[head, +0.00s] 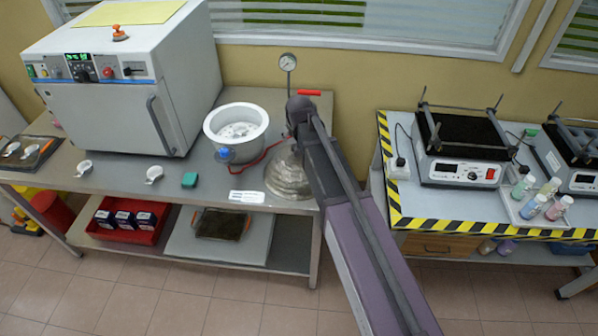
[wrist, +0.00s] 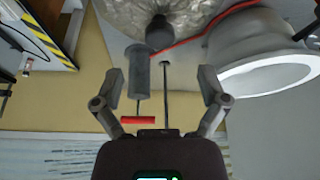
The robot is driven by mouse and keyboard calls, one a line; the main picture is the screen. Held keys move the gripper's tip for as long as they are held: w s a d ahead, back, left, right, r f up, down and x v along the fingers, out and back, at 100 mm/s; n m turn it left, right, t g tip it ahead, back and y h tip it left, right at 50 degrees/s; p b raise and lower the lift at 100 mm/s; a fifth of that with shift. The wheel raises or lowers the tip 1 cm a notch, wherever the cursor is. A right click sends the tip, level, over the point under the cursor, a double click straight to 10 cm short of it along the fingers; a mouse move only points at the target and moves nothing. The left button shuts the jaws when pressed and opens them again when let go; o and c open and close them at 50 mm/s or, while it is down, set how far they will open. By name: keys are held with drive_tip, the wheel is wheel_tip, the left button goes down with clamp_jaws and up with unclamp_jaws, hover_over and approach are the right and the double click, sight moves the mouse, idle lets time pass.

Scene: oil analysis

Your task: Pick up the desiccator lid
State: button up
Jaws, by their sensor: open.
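The desiccator lid (head: 286,180) is a clear, ribbed glass dome on the metal bench, partly hidden behind my arm in the head view. In the wrist view the glass lid (wrist: 185,14) shows at the top edge, with its dark knob (wrist: 158,33) pointing toward my gripper. My gripper (wrist: 161,72) is open and empty, its fingers spread on either side of the view and apart from the knob. In the head view my arm hides the gripper. The white desiccator bowl (head: 215,122), with a blue valve, stands left of the lid.
A pump (wrist: 140,78) with a red handle (wrist: 138,120) and a gauge (head: 288,62) stand behind the lid. A red hose (wrist: 215,22) runs between lid and bowl. A large oven (head: 100,115) is at left. A hazard-taped table (head: 415,222) is at right.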

sight(296, 161)
drive_tip(key=shift+b+x, duration=0.8)
drive_tip(key=shift+x, duration=0.4)
drive_tip(key=shift+b+x, duration=2.35)
drive_tip(key=shift+x, duration=0.3)
drive_tip(key=shift+w+r, duration=0.1)
clamp_jaws()
